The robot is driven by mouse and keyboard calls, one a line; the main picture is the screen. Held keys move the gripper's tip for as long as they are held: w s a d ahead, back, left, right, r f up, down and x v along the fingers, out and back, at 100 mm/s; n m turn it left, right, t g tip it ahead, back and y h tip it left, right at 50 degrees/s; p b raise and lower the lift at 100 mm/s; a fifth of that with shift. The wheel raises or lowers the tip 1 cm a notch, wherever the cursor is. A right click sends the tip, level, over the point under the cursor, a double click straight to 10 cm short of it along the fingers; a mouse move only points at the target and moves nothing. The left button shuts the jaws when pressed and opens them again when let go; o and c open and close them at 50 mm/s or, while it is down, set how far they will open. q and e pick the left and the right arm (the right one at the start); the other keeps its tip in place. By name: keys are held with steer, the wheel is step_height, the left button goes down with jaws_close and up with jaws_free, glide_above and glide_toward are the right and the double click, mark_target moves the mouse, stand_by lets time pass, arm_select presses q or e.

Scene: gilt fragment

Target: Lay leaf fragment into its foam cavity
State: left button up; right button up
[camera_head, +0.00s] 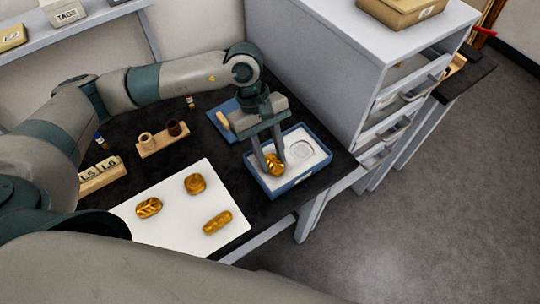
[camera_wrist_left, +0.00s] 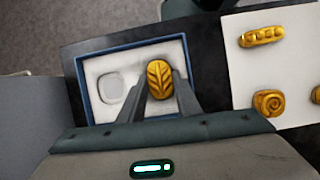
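The gold leaf fragment (camera_head: 275,165), with carved veins, is between the fingertips of my left gripper (camera_head: 271,158), over the left part of the foam tray (camera_head: 262,183). The wrist view shows the leaf fragment (camera_wrist_left: 159,80) with a finger close against each side, so the left gripper (camera_wrist_left: 161,76) looks shut on it. The tray has a blue rim and white foam. An empty rounded cavity (camera_head: 300,149) shows beside the fragment. The foam under the fragment is hidden, so I cannot tell whether it touches or sits in a cavity. My right gripper is out of view.
A white sheet (camera_head: 170,235) holds a spiral fragment (camera_head: 195,183), a beaded bar (camera_head: 217,222) and another oval gold fragment (camera_head: 148,207). A wooden holder (camera_head: 162,142) and number blocks (camera_head: 100,175) stand on the dark table. A grey drawer cabinet (camera_head: 335,65) rises just behind the tray.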

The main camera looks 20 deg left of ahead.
arm_select(q)
steer(key=shift+s+a+f, duration=0.1)
steer(key=shift+s+f, duration=0.1)
steer(key=shift+f, duration=0.25)
steer(key=shift+s+a+f, duration=0.1)
steer(key=shift+s+f, duration=0.1)
steer(key=shift+f, duration=0.25)
steer(key=shift+o, duration=0.2)
steer(key=shift+w+d+r+p, duration=0.1)
steer(key=shift+w+r+p, duration=0.1)
steer(key=shift+r+p, duration=0.75)
steer(key=shift+w+a+r+b, duration=0.4)
steer(key=shift+w+r+b, duration=0.25)
steer(key=shift+w+r, duration=0.15)
steer(key=b+v, duration=0.2)
steer(key=v, duration=0.7)
steer(key=shift+r, duration=0.4)
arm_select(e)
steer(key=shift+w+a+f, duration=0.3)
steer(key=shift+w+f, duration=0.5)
arm_select(q)
steer(key=shift+s, duration=0.1)
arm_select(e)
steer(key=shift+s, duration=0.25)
arm_select(q)
steer(key=shift+d, duration=0.1)
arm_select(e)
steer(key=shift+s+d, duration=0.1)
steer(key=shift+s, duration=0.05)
